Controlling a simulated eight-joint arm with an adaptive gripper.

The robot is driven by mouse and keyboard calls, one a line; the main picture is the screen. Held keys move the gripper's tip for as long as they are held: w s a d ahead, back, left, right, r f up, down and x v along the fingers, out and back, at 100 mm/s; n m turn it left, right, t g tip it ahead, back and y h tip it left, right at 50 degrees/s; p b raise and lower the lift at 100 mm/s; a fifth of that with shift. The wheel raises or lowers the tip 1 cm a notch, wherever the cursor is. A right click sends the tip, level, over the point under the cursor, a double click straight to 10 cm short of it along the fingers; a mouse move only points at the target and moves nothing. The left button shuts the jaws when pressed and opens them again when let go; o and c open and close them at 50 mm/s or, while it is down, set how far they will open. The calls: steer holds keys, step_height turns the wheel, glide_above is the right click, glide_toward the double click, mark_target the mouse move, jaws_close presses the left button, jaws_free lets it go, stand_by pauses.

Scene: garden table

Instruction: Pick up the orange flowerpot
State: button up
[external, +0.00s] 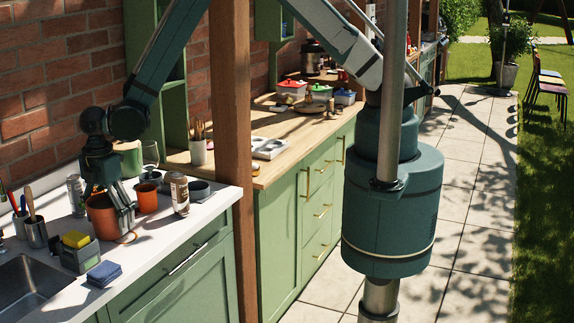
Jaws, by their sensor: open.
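A larger orange flowerpot (100,217) stands on the white counter (160,243) at the left of the external view. A smaller orange pot (146,198) stands just behind it to the right. My gripper (112,205) points down over the larger pot, with its jaws open. One finger shows in front of that pot's right side, close to it. The other finger is hard to make out, and I cannot tell whether either touches the pot. The gripper hides part of the pot's rim.
A can (180,194) stands right of the pots, another can (76,195) to their left. A caddy with sponges (79,251), a blue cloth (104,273), a utensil cup (36,232) and the sink (25,285) lie nearer. A wooden post (233,120) rises at the counter's right end.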

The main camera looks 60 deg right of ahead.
steer(key=shift+f, duration=0.35)
steer(key=shift+c, duration=0.3)
steer(key=c, duration=1.2)
